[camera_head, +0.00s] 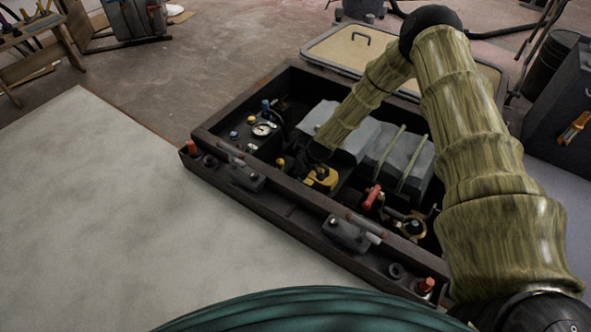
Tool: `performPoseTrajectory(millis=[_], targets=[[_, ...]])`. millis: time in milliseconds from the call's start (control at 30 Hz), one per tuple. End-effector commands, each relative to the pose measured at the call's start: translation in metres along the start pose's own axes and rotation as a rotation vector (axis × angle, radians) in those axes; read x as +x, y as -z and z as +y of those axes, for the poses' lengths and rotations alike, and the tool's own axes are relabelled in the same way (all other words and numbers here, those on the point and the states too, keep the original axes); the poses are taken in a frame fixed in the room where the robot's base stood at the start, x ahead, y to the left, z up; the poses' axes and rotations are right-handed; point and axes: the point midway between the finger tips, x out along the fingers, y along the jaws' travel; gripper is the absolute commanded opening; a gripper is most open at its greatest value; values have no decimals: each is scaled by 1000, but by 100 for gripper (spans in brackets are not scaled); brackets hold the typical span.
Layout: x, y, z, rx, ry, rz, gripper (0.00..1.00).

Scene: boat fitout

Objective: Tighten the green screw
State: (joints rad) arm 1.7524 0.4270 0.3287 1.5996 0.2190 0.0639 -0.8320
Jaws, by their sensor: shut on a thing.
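My arm reaches over the open dark box in the floor and bends down into it. My gripper (316,156) is a small dark shape at the arm's end, low inside the box. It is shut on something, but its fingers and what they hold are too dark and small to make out. A yellow fitting (324,180) lies just below and beside it; I cannot tell whether they touch. I cannot pick out a green screw; it may be hidden by the gripper or the arm.
The box's near rim (290,203) carries metal latches and red-topped parts. Inside are a round gauge (262,129), grey strapped blocks (398,160), a red handle (372,196) and a brass fitting (411,227). A lid panel (400,62) lies behind. Pale floor (90,200) at left is clear.

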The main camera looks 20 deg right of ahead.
Motion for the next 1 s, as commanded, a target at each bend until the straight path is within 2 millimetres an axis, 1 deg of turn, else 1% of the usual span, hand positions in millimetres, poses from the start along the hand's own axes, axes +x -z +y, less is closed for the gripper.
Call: performPoseTrajectory(millis=[33,300,500,700,1000], targets=[[-5,1,-2,38,-17,6,0],[-5,0,-1,251,-106,53,0],[-4,0,0,371,-156,80,0],[-2,-1,1,449,-188,96,0],[-1,-2,1,492,-205,106,0]])
